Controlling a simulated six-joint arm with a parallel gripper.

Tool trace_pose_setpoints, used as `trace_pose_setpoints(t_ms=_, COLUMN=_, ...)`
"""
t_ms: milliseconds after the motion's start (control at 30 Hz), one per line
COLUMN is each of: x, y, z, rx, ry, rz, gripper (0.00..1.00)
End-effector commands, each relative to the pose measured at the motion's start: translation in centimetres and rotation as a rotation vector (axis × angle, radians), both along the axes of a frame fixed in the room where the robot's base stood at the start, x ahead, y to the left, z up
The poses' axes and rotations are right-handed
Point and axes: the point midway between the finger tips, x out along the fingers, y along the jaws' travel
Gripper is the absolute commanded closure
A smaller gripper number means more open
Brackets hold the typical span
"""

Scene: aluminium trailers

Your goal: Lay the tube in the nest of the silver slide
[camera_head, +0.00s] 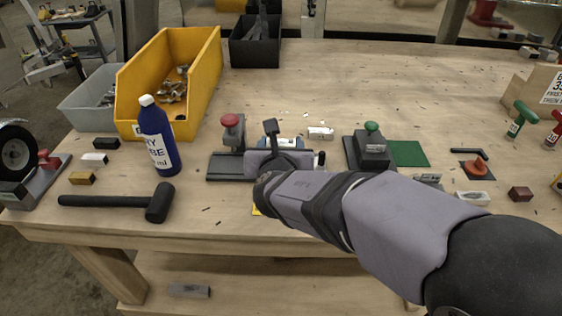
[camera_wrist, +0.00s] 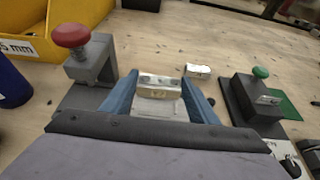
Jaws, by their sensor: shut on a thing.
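In the head view my gripper (camera_head: 285,143) is low over the bench, mostly behind my own wrist. A silver block (camera_wrist: 160,82) with a small gold mark shows at the fingertips; I cannot tell whether it touches the tube. A grey fixture with a red knob (camera_head: 231,121) stands just left of the gripper, and one with a green knob (camera_head: 371,127) stands to its right. I cannot make out the slide's nest.
A white-capped blue bottle (camera_head: 158,138), a black mallet (camera_head: 158,203) and a yellow bin (camera_head: 168,80) are at the left. A small silvery block (camera_head: 320,133) lies behind the gripper. A green mat (camera_head: 407,153) is at right. The bench behind is mostly clear.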

Motion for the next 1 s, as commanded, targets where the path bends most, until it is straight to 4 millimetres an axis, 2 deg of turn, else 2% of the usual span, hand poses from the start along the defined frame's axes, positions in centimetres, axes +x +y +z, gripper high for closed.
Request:
trace_pose_setpoints(t_ms=267, x=0.0, y=0.0, z=-0.9, rx=-0.001, ry=0.000, rz=0.000, gripper=0.68)
trace_pose_setpoints(t_ms=567, x=0.0, y=0.0, z=-4.1, rx=-0.001, ry=0.000, rz=0.000, gripper=0.68)
trace_pose_setpoints(t_ms=1000, x=0.0, y=0.0, z=-4.5, rx=0.000, ry=-0.001, rz=0.000, gripper=0.68)
